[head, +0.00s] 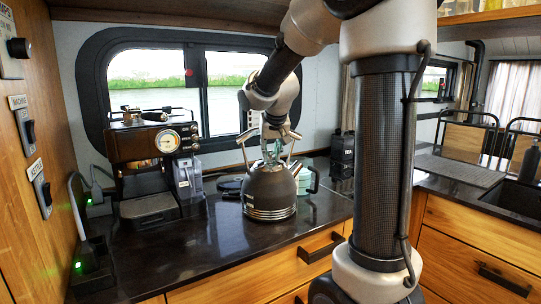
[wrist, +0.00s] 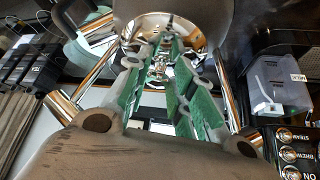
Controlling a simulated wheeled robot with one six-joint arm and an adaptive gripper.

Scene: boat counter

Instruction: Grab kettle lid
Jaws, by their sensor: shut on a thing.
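The dark kettle (head: 269,188) with bright metal bands stands on the black counter. Its body also shows in the wrist view (wrist: 222,18). Its shiny metal lid (wrist: 132,32) is in the upper middle of the wrist view. The kettle's thick brown handle (wrist: 150,153) crosses the bottom of that view, with metal posts at both sides. My gripper (head: 270,159) points down at the kettle's top, between the handle posts. Its green-padded fingers (wrist: 162,72) are closed at the lid's knob, which they largely hide. The lid appears to be on the kettle.
A coffee machine (head: 155,150) stands left of the kettle, with a clear container (head: 187,178) beside it. A pale green mug (head: 308,180) is close to the kettle's right. Black canisters (head: 343,147) stand behind right.

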